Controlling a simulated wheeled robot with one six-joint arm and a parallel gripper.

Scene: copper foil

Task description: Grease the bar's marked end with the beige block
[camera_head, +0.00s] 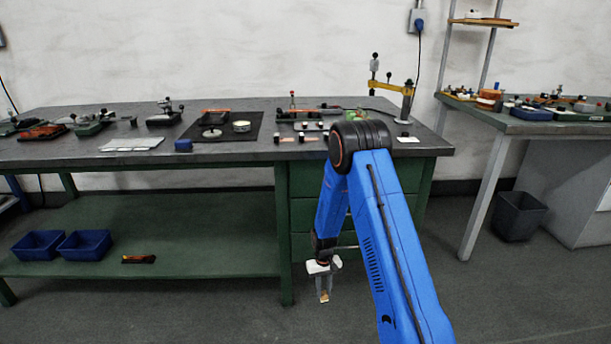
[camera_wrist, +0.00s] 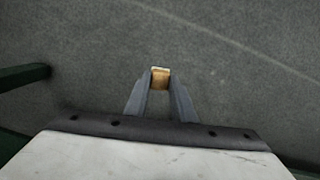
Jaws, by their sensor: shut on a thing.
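My gripper (camera_head: 324,296) hangs low in front of the bench, over the grey floor, pointing down. It is shut on a small beige block (camera_wrist: 160,78), which shows between the fingertips in the wrist view. In the head view only a small pale brown bit of the block shows at the fingertips. Several small bars or pieces lie near the bench's front edge, one of them with a dark and reddish end (camera_head: 308,138). They are too small for me to tell which one is the bar with the marked end.
The dark bench top (camera_head: 230,152) holds a black mat with a round tin (camera_head: 242,126), and a yellow bracket (camera_head: 392,88) at the right. Blue bins (camera_head: 84,245) stand on its lower shelf. A second bench (camera_head: 520,124) and a bin (camera_head: 519,216) are at the right.

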